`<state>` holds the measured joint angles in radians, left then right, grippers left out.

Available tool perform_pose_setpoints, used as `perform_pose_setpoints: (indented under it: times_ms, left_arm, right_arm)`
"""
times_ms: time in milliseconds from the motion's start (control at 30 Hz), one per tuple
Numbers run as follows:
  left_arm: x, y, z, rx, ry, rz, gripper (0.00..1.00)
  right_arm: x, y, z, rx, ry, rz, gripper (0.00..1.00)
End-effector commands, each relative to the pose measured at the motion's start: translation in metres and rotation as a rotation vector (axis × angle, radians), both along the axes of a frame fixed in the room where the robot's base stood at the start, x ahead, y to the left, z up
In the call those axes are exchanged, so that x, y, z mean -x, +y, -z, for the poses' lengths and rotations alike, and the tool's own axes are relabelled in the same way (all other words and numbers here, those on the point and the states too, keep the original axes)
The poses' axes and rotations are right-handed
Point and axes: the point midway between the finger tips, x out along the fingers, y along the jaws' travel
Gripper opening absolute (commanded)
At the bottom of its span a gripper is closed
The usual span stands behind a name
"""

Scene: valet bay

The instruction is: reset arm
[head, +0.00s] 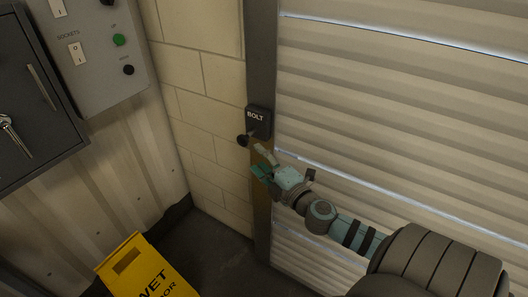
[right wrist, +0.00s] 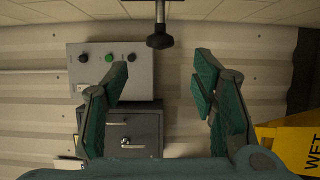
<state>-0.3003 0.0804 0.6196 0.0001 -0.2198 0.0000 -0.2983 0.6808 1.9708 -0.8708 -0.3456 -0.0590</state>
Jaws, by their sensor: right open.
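My right gripper (head: 263,162) is open and empty, in front of the door post just below the black BOLT box (head: 259,122). A dark round bolt knob (head: 243,140) sticks out at the lower left of that box, a little above the fingertips. In the right wrist view the two green-padded fingers (right wrist: 160,78) stand wide apart. The knob (right wrist: 160,41) shows there at the top centre, beyond and between the fingers, with nothing gripping it. My right arm reaches in from the lower right. My left gripper is not in view.
A ribbed shutter (head: 400,110) fills the right side behind my arm. A grey switch panel (head: 92,60) and a dark key cabinet (head: 30,110) hang on the left wall. A yellow wet-floor sign (head: 140,262) stands at the lower left. Bare floor (head: 220,250) shows between sign and post.

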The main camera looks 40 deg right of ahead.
Motion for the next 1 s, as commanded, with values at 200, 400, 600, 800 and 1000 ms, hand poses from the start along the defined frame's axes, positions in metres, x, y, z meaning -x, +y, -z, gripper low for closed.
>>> perform_pose_setpoints:
  times_ms: [200, 400, 600, 800, 1000]
  left_arm:
    - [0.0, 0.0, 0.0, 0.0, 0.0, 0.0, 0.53]
    - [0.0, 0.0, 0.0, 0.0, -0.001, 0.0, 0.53]
    - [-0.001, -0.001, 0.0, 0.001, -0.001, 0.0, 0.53]
    - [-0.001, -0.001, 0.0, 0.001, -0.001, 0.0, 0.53]
    - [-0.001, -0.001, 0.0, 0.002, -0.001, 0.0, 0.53]
  right_arm:
    - [0.021, 0.002, 0.0, -0.001, 0.0, 0.0, 0.53]
    - [0.021, 0.002, 0.0, -0.002, -0.001, 0.001, 0.53]
    - [0.021, 0.002, 0.0, -0.002, 0.0, 0.002, 0.53]
    - [0.021, -0.009, 0.026, -0.052, 0.064, 0.015, 0.53]
    - [0.068, -0.077, 0.181, -0.33, 0.37, 0.253, 0.53]
